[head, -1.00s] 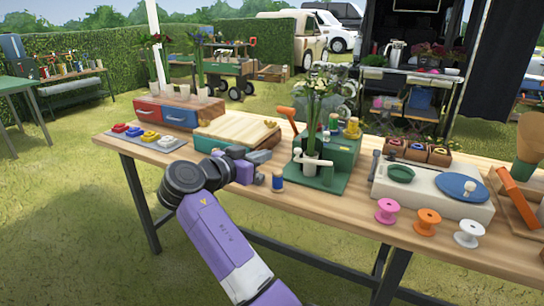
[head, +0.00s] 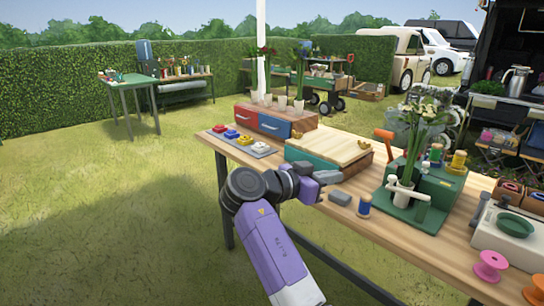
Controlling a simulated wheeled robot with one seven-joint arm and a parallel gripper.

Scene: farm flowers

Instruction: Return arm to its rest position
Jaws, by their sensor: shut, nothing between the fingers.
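My gripper (head: 328,176) is at the end of my purple arm, at the front edge of the wooden table (head: 345,225). It points right, with its fingers shut and nothing between them. A small grey block (head: 340,197) lies on the table just below the fingertips in the picture, apart from them. A blue thread spool (head: 364,204) stands just right of the block.
A green stand with flowers (head: 420,180) is to the right, and a wooden board box (head: 328,150) is behind my gripper. A drawer box (head: 275,121) and a tray of coloured pieces (head: 242,143) stand at left. Open grass (head: 110,220) lies left of the table.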

